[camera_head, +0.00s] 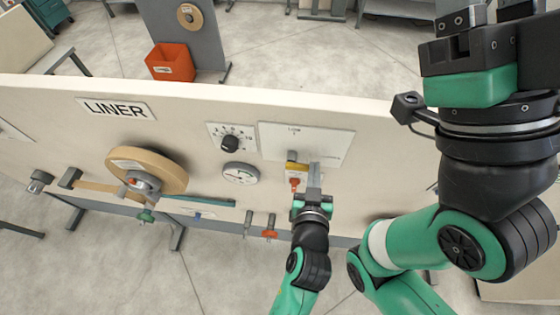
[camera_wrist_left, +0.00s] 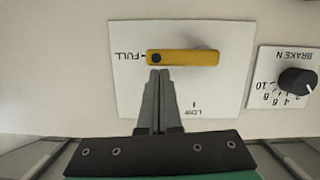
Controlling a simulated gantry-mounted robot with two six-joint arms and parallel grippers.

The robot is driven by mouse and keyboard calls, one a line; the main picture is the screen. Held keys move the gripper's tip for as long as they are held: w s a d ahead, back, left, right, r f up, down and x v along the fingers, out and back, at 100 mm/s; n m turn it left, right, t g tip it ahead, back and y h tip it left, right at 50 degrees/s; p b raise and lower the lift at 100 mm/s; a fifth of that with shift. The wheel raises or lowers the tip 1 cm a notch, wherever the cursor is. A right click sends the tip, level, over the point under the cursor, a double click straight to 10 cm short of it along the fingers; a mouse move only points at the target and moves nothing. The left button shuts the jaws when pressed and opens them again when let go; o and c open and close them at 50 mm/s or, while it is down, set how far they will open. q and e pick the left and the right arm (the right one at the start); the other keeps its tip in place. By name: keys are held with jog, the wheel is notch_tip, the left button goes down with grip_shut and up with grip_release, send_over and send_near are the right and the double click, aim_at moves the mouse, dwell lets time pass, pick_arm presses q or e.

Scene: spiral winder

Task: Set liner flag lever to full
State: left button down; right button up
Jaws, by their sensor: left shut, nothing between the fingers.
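The yellow flag lever (camera_wrist_left: 190,58) lies level across a white plate (camera_wrist_left: 225,95) in the left wrist view, where the lettering is upside down. Its end with the black dot is beside the FULL mark; the LOW mark is apart from it. In the head view the lever (camera_head: 297,168) shows at the lower part of the plate (camera_head: 335,146). My left gripper (camera_wrist_left: 160,72) is shut and empty, its fingertips just beside the lever's dotted end; I cannot tell if they touch. It also shows in the head view (camera_head: 314,166). My right gripper (camera_head: 482,32) is at the top right, its jaws unclear.
A brake knob (camera_head: 230,143) and a round gauge (camera_head: 240,174) are left of the plate. A tan roll (camera_head: 146,170) hangs under the LINER sign (camera_head: 115,108). Small red and grey fittings (camera_head: 270,232) stick out below. The panel right of the plate is partly hidden by my right arm.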

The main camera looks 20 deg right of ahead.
pick_arm(q)
notch_tip(320, 180, up, 5)
jog(key=p, duration=0.4)
jog(key=p+v, duration=0.1)
jog(key=v, duration=0.8)
jog(key=shift+s+f, duration=0.3)
jog(key=shift+s, duration=0.15)
jog(key=shift+a, duration=0.15)
